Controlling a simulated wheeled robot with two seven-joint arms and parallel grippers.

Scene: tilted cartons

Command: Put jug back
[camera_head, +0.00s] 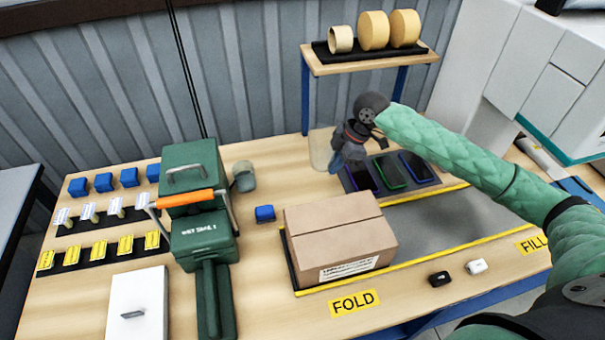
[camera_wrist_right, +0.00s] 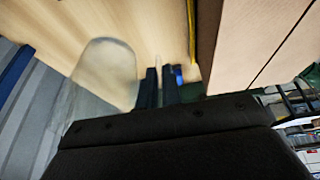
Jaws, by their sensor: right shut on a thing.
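A pale see-through jug (camera_head: 321,149) is at the back of the table, in front of the small shelf. My right gripper (camera_head: 338,163) is beside it, on its right, shut on it. In the right wrist view the jug (camera_wrist_right: 104,72) is a blurred clear shape left of the fingers (camera_wrist_right: 161,86). The fingers are close together there, and the grip point itself is dark and hard to make out. I cannot tell whether the jug touches the table. My left gripper is not in view.
A green tape machine (camera_head: 193,235) with an orange lever stands left, a grey-green item (camera_head: 243,176) beside it. A closed carton (camera_head: 340,238) is at centre front. Phones lie on a dark tray (camera_head: 429,181) near my right arm. Tape rolls (camera_head: 373,31) sit on the shelf (camera_head: 370,64).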

